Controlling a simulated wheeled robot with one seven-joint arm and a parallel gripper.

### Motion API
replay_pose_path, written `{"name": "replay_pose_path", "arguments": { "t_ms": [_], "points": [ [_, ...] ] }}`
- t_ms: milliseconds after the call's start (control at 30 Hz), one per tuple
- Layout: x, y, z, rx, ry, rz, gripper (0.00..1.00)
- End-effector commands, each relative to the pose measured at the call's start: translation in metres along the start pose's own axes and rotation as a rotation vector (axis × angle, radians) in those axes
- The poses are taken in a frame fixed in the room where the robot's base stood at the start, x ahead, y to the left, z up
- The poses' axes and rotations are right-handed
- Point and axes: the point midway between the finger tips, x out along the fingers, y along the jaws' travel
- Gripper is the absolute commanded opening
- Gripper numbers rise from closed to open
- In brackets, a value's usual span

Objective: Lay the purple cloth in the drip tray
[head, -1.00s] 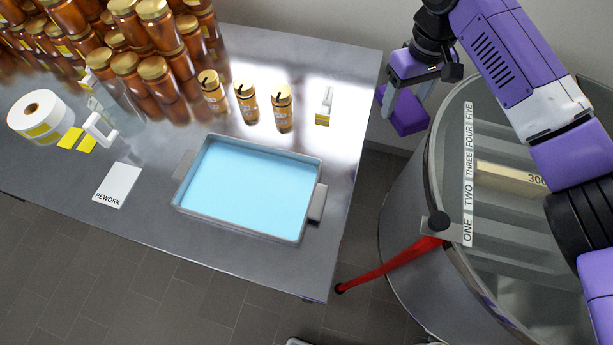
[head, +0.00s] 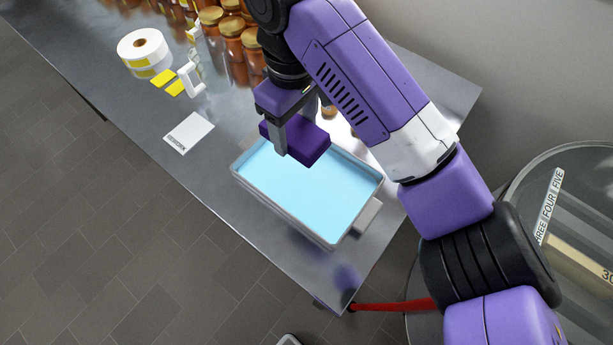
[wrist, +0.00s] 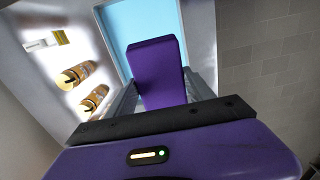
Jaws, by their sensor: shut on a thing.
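The purple cloth (head: 308,142) looks like a folded block and is held by my gripper (head: 282,142), which is shut on it. The cloth also shows between the fingers in the wrist view (wrist: 157,72). The drip tray (head: 289,216) is a grey metal pan with a light blue inside, on the steel table. In the head view the cloth overlaps the tray's far edge. In the wrist view the blue of the tray (wrist: 125,18) shows behind the cloth, which is apart from it. The exact height of the cloth above the tray is hard to tell.
A white REWORK card (head: 188,133), yellow labels (head: 168,81) and a label roll (head: 143,48) lie left of the tray. Stacked amber jars (head: 232,40) stand at the back. Loose amber jars (wrist: 78,75) stand near the tray. A round tank (head: 545,240) is at right.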

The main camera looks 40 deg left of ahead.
Motion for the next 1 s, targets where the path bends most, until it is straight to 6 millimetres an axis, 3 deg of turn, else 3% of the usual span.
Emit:
{"name": "replay_pose_path", "arguments": {
  "t_ms": [167,400,600,1000],
  "points": [
    [0.029,-0.002,0.003,-0.019,-0.002,-0.007,0.23],
    [0.090,-0.002,0.003,-0.018,-0.001,-0.006,0.23],
    [0.129,0.001,0.005,-0.016,-0.004,-0.003,0.23],
    [0.173,0.001,0.005,-0.016,-0.004,-0.001,0.23]
  ]
}}
